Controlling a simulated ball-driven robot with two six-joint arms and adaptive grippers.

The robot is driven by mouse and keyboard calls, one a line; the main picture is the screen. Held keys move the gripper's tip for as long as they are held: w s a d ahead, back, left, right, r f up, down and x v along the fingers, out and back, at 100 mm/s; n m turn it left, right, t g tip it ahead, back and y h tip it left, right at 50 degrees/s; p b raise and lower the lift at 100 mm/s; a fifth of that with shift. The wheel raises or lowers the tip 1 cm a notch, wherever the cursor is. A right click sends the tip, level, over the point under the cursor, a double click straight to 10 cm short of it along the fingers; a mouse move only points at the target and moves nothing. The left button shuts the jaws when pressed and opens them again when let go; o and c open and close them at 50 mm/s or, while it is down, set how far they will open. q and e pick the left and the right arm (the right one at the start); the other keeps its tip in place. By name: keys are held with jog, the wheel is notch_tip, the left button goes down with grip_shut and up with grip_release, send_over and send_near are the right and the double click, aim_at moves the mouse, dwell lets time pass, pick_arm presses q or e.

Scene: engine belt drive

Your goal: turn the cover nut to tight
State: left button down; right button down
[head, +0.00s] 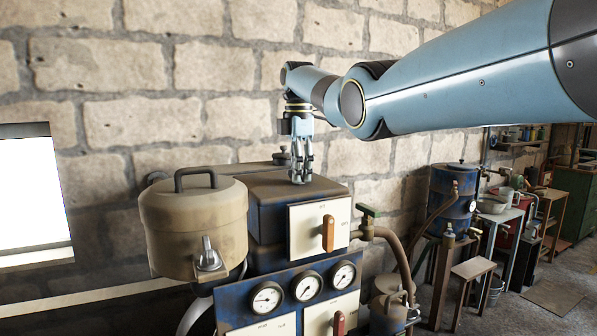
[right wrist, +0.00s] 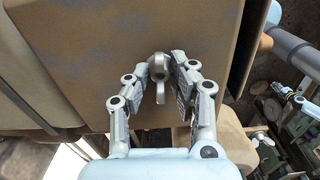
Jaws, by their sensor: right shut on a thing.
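The cover nut (right wrist: 158,68) is a small grey metal wing nut on the brown, worn top of a blue box-shaped housing (head: 268,190). In the right wrist view, one wing points toward my palm. My right gripper (head: 299,180) points down onto the housing top in the head view. Its fingertips (right wrist: 160,66) are on either side of the nut in the right wrist view, shut on it.
A beige round casing (head: 195,225) with a black handle and grey lever stands left of the housing. A stone wall (head: 230,60) is behind.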

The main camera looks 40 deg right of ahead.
jog(key=m, duration=0.8)
jog(key=shift+m, duration=0.3)
jog(key=m, duration=0.4)
jog(key=shift+m, duration=2.2)
jog(key=c, duration=1.1)
grip_release()
jog(key=shift+c, duration=0.2)
